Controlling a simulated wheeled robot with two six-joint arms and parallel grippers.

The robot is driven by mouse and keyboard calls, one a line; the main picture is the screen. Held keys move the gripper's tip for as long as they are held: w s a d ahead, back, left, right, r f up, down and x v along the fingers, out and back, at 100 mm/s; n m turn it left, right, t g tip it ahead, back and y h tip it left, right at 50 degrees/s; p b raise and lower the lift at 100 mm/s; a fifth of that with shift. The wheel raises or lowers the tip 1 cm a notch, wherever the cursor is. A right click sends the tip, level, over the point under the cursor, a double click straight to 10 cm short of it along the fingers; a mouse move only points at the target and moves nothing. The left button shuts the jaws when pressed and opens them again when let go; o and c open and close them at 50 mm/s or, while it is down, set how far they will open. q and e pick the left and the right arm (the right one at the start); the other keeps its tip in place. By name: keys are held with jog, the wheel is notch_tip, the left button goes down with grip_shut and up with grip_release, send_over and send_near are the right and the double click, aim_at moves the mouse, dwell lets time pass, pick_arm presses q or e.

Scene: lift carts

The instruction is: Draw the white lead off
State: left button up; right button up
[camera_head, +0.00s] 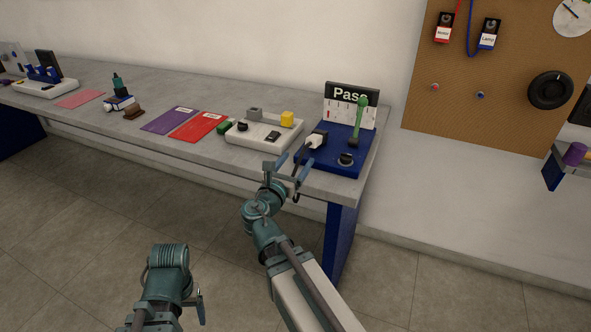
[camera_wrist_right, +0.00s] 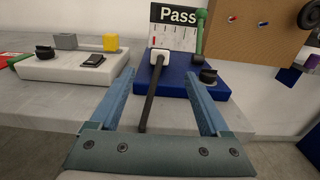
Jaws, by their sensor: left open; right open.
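My right gripper (camera_head: 294,165) is open in front of the tester. In the right wrist view its fingers (camera_wrist_right: 158,77) stand on either side of the cable, with the plug beyond the tips. It does not visibly grip anything. My left gripper (camera_head: 199,305) is low at the bottom left, away from the bench, and only partly visible.
A green-topped lever (camera_head: 358,120) and a black knob (camera_head: 345,159) stand on the tester. A white box (camera_head: 250,135) with a yellow block (camera_head: 287,119) lies to its left. Red (camera_head: 200,127) and purple (camera_head: 168,120) sheets lie further left.

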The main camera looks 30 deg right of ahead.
aim_at(314, 137)
jog(key=x, duration=1.3)
jog(key=shift+w+d, duration=0.2)
jog(key=shift+d, duration=0.15)
jog(key=shift+c, duration=0.3)
grip_shut()
